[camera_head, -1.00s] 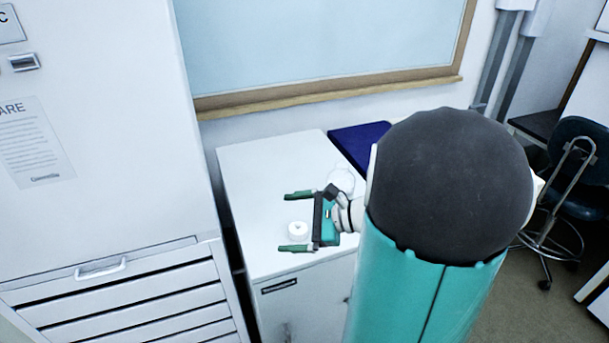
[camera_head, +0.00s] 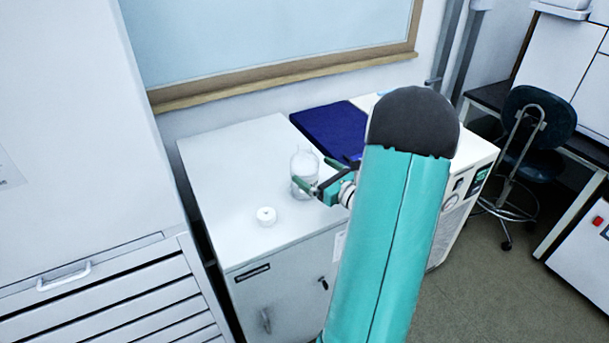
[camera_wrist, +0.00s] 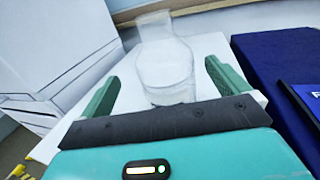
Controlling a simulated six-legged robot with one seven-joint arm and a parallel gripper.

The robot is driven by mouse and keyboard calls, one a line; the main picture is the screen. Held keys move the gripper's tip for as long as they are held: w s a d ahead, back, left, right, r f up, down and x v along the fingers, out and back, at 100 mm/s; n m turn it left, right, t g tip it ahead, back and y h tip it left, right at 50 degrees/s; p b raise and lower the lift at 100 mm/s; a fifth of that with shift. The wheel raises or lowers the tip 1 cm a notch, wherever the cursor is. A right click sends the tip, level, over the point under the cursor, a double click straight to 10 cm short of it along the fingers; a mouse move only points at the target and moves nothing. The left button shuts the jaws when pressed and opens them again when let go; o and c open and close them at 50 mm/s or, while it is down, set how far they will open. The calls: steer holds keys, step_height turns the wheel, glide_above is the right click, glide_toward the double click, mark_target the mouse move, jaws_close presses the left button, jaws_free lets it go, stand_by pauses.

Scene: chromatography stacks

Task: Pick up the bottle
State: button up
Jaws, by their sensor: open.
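A clear glass bottle (camera_head: 304,172) stands upright on the white cabinet top, near its right edge. In the wrist view the bottle (camera_wrist: 166,68) is ahead of the gripper, its lower part in line with the gap between the two green fingers. My gripper (camera_head: 325,176) is open, with its fingers close to the bottle at the right. In the wrist view my gripper (camera_wrist: 165,88) shows one finger on each side of the bottle. I cannot tell whether either finger touches it.
A small white round object (camera_head: 266,216) sits on the white cabinet (camera_head: 225,180) left of and nearer than the bottle. A dark blue surface (camera_head: 331,128) lies behind at the right. A tall white cabinet (camera_head: 75,120) stands at the left. A chair (camera_head: 535,130) is far right.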

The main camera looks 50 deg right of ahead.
mark_target(305, 161)
steer(key=shift+w+d+r, duration=0.1)
steer(key=shift+w+d, duration=0.1)
steer(key=shift+w, duration=1.15)
steer(key=shift+w+d+r, duration=0.1)
steer(key=shift+w+d, duration=0.1)
steer(key=shift+w, duration=1.15)
steer(key=c, duration=1.6)
steer(key=shift+r, duration=0.1)
